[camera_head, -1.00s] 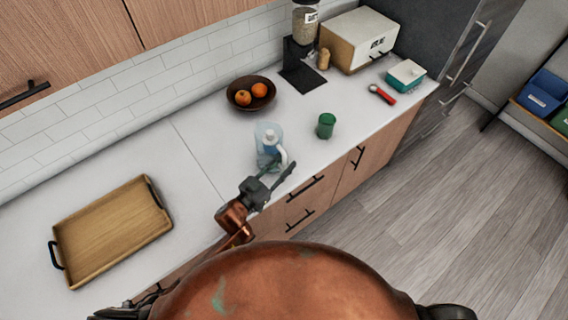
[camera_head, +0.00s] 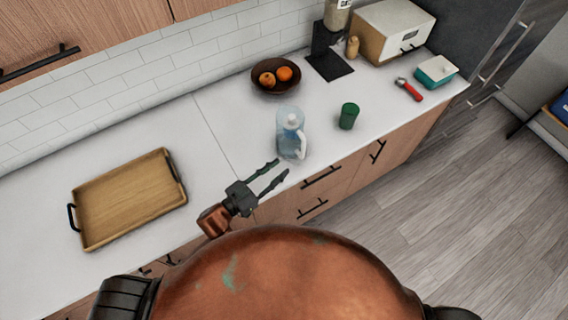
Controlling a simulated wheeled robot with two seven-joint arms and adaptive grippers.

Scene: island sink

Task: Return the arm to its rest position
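My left gripper (camera_head: 272,174) is at the counter's front edge. Its two dark fingers are spread apart with nothing between them, and they point up and to the right. A clear jug with bluish contents and a white top (camera_head: 291,135) stands upright on the counter, just beyond the fingertips and apart from them. My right gripper is not in view. My copper-coloured body fills the bottom middle of the picture.
A wooden tray (camera_head: 128,199) lies on the counter at left. A fruit bowl (camera_head: 276,86), a green cup (camera_head: 348,116), a red-handled tool (camera_head: 409,90), a teal box (camera_head: 436,71) and a bread box (camera_head: 395,30) stand farther right. Grey floor (camera_head: 430,210) is clear at right.

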